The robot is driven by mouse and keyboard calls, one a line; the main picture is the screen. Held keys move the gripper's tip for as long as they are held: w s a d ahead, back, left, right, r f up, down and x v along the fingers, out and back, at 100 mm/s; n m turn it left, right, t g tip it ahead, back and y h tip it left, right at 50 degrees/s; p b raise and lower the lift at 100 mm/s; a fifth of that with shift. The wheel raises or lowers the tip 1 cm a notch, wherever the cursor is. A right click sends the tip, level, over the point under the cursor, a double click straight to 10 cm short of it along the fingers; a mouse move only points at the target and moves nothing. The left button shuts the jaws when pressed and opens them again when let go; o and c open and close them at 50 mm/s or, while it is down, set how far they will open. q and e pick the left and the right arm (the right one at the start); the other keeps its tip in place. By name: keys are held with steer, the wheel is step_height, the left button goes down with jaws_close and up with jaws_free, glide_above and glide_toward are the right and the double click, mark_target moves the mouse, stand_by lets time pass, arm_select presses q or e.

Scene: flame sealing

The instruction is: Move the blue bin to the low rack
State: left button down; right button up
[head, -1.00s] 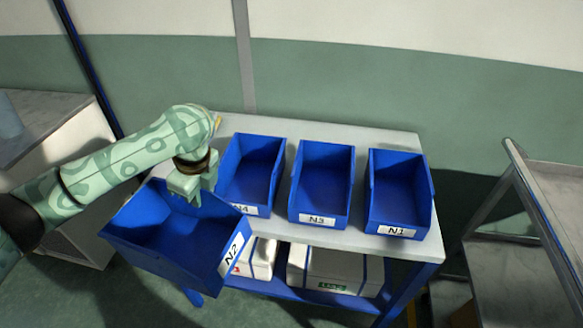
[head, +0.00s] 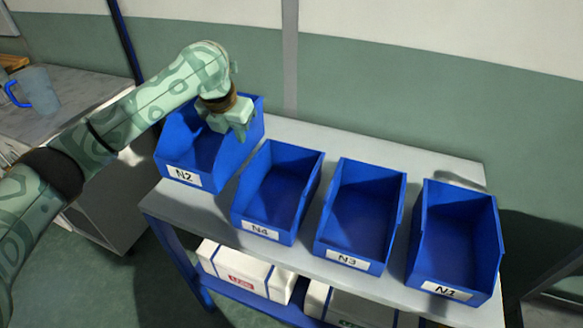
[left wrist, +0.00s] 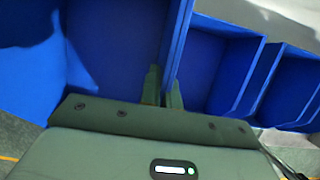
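The blue bin labelled N2 (head: 187,160) is at the left end of the grey-topped rack (head: 175,208), beside the other bins. It looks slightly turned compared with the row. I cannot tell whether its base touches the top. My left gripper (head: 241,130) is at the bin's right wall. In the left wrist view, the left gripper's fingers (left wrist: 162,90) are close together on either side of a blue wall, gripping it. Bin N2 (left wrist: 112,50) fills the left of that view. My right gripper is not in view.
Blue bins N4 (head: 277,190), N3 (head: 360,212) and N1 (head: 455,237) stand in a row to the right, N4 close to N2. White boxes (head: 245,272) sit on the lower shelf. A counter (head: 75,110) with a blue-handled jug (head: 38,92) stands at the left.

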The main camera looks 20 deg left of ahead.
mark_target(240, 164)
arm_select(q)
steer(key=shift+s+f, duration=0.1)
steer(key=shift+f, duration=0.3)
steer(key=f+b, duration=0.2)
steer(key=f, duration=0.1)
steer(key=shift+s+a+f, duration=0.1)
steer(key=shift+s, duration=0.25)
step_height(240, 164, down, 6)
steer(key=b, duration=0.3)
steer(key=shift+w, duration=0.15)
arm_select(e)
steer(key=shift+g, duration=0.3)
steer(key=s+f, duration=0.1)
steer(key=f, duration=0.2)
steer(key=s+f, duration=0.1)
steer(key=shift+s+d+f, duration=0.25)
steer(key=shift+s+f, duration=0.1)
arm_select(q)
steer(key=c, duration=1.9)
jaws_free()
steer(key=shift+r, duration=0.2)
